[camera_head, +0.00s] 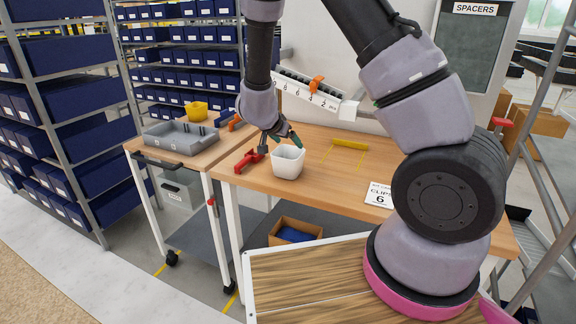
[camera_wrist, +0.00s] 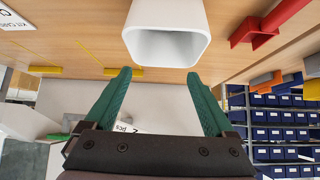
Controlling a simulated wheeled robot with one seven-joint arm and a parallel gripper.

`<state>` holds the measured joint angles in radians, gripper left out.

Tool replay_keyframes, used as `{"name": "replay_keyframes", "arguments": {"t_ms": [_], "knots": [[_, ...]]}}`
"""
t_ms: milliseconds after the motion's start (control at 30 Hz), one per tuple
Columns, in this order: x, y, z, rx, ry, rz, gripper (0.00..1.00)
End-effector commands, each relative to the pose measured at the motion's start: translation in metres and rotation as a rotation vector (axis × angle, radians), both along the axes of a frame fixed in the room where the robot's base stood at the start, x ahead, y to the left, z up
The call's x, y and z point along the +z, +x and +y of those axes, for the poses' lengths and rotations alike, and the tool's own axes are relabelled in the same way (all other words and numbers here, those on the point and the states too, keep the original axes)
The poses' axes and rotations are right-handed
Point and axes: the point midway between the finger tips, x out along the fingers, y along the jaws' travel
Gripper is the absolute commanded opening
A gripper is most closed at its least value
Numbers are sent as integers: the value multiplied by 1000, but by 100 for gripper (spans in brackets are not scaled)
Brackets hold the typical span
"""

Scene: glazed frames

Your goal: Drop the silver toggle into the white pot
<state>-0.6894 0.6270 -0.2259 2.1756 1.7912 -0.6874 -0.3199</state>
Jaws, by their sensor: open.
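The white pot (camera_head: 288,160) stands upright on the wooden table near its left end. It also shows large at the top of the wrist view (camera_wrist: 167,14), with its open mouth facing the camera. My gripper (camera_head: 292,138) is just behind and above the pot in the head view. In the wrist view my gripper (camera_wrist: 158,75) has its two green fingers spread wide, with nothing visible between them, and the pot's rim lies just beyond the fingertips. I cannot make out a silver toggle in either view. The pot's floor is not clearly visible.
A red clamp-like part (camera_head: 249,161) sits left of the pot at the table edge. A yellow bar (camera_head: 350,144) and a "CLIPS 6" card (camera_head: 380,195) lie to the right. A grey tray (camera_head: 180,138) and a yellow container (camera_head: 196,112) stand on the side table. The tabletop right of the pot is mostly clear.

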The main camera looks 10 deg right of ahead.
Motion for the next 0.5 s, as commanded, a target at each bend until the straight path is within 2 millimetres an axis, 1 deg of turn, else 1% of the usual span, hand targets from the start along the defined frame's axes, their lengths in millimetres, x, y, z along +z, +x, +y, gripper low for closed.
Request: {"name": "replay_keyframes", "arguments": {"t_ms": [33, 200, 400, 500], "knots": [[9, -6, 6, 3, 3, -4, 89], [34, -25, 22, 4, 2, -3, 89], [53, -40, 33, 1, 1, -2, 89], [56, -44, 36, 0, 0, 0, 89]]}}
